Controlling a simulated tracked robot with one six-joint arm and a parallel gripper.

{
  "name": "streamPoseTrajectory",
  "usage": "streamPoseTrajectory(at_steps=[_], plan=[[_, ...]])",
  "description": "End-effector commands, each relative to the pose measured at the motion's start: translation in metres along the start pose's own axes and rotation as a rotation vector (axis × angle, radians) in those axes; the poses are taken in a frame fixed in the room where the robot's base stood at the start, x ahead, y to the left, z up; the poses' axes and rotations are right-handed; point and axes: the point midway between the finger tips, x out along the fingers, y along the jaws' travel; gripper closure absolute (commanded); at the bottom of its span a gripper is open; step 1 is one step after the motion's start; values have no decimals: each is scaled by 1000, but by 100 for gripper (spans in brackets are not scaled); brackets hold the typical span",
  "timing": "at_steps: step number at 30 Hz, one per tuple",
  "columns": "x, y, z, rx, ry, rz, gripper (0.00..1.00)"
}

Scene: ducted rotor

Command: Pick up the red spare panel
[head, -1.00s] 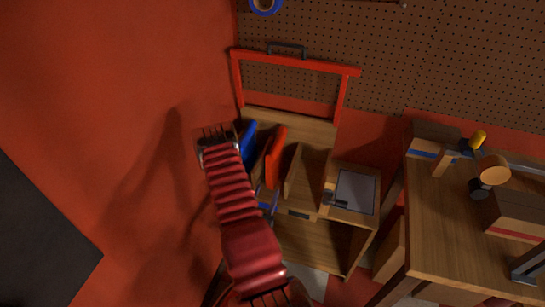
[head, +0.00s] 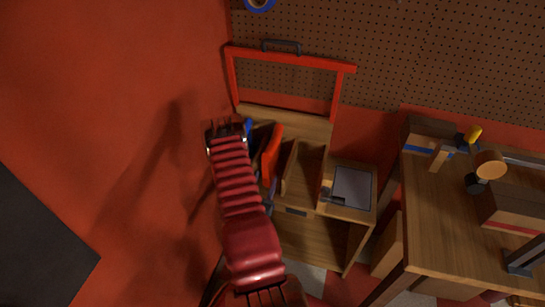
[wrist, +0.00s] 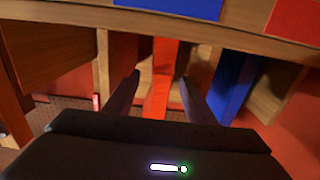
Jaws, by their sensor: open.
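The red spare panel (head: 271,155) stands upright in a slot of the wooden cabinet, right of my gripper (head: 227,124) in the head view. In the wrist view the red panel (wrist: 161,80) appears as an upright strip in the gap between my open fingers (wrist: 158,92). No contact with it shows, and how far it is from the fingertips is hard to tell. A blue panel (wrist: 234,85) stands right of it in the wrist view. In the head view my arm hides most of the blue panel (head: 249,127).
The wooden cabinet has dividers (head: 301,170) and a raised red frame (head: 290,60) behind it. A grey-topped box (head: 352,187) stands to its right. Farther right is a workbench (head: 437,215) with tools and boxes. A red wall (head: 110,80) lies left of my arm.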

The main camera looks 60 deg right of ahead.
Motion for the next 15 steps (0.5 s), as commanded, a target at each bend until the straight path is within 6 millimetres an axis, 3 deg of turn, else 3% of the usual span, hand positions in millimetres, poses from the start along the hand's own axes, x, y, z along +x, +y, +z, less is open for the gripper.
streamPoseTrajectory(at_steps=[6, 15], plan=[[28, 1, -1, 1, 2, 2, 50], [31, 1, 0, -1, 0, 1, 50]])
